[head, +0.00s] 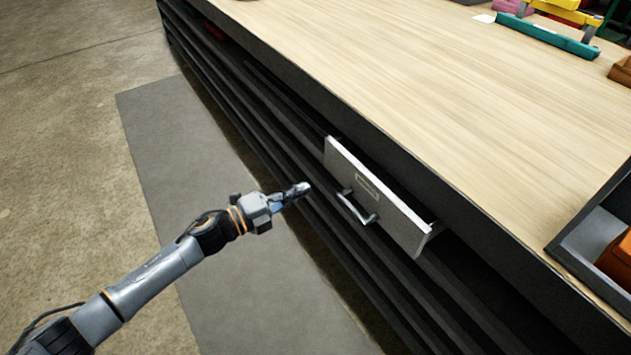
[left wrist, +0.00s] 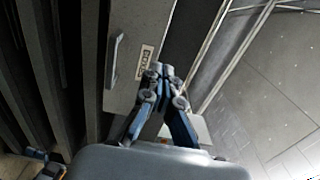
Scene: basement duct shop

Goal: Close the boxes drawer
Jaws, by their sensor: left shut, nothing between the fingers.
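The drawer (head: 374,196) stands pulled out a little from under the worktop. Its front is pale grey, with a dark bar handle (head: 356,207) and a label (head: 368,187). In the left wrist view the drawer front (left wrist: 122,92) shows its handle and a label (left wrist: 145,62) with small print. My left gripper (head: 303,188) is shut and empty, just left of the drawer front and apart from the handle in the head view. Its closed fingertips (left wrist: 160,70) overlap the drawer front in the wrist view; contact cannot be told. The drawer's inside is mostly hidden.
The long wooden worktop (head: 440,90) has a dark edge above the drawer. Several dark ledges run along the front below it. A tray (head: 590,240) and coloured items are at the right. A grey mat (head: 190,150) lies on the open floor at left.

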